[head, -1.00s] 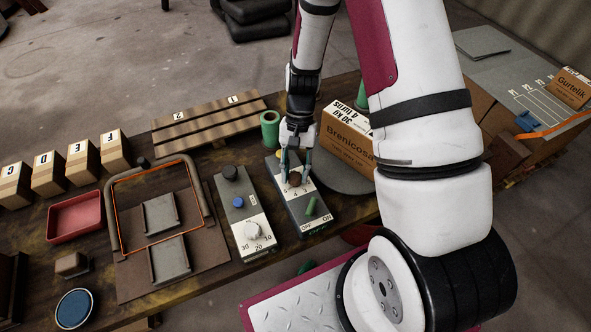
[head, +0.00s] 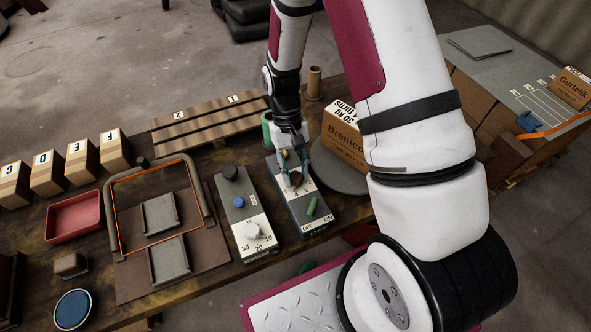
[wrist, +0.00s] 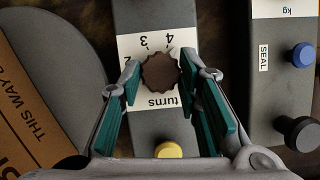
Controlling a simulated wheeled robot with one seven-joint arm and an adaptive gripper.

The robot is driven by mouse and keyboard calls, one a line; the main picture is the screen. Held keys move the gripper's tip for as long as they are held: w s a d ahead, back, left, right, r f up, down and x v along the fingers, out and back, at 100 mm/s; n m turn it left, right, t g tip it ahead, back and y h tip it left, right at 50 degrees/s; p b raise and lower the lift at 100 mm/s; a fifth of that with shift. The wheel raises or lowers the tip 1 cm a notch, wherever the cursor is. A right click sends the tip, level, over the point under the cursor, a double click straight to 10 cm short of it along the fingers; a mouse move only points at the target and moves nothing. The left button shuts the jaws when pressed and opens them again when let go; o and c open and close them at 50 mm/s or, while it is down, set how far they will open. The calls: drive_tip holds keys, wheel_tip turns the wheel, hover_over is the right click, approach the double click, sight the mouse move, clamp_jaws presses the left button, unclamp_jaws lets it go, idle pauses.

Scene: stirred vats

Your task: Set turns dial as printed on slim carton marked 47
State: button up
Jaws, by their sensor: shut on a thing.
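The turns dial is a brown scalloped knob (wrist: 161,72) on a white label printed "turns", with numbers 2, 3 and 4 readable in the wrist view. It sits on a grey control box (head: 318,213). My gripper (head: 295,172) is over this box, its green-padded fingers (wrist: 158,88) on either side of the knob and shut on it. The knob's pointer mark cannot be made out. No 47 is readable on any carton.
The Brenicosa carton rests on a round grey plate (head: 337,175). A red tray (head: 73,216) is far left.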

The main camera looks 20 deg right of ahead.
drive_tip(key=shift+a+n+h, duration=0.1)
drive_tip(key=shift+n+h, duration=0.5)
drive_tip(key=shift+n, duration=1)
drive_tip(key=o, duration=1.1)
drive_tip(key=shift+o, duration=0.2)
drive_tip(key=v, duration=1.2)
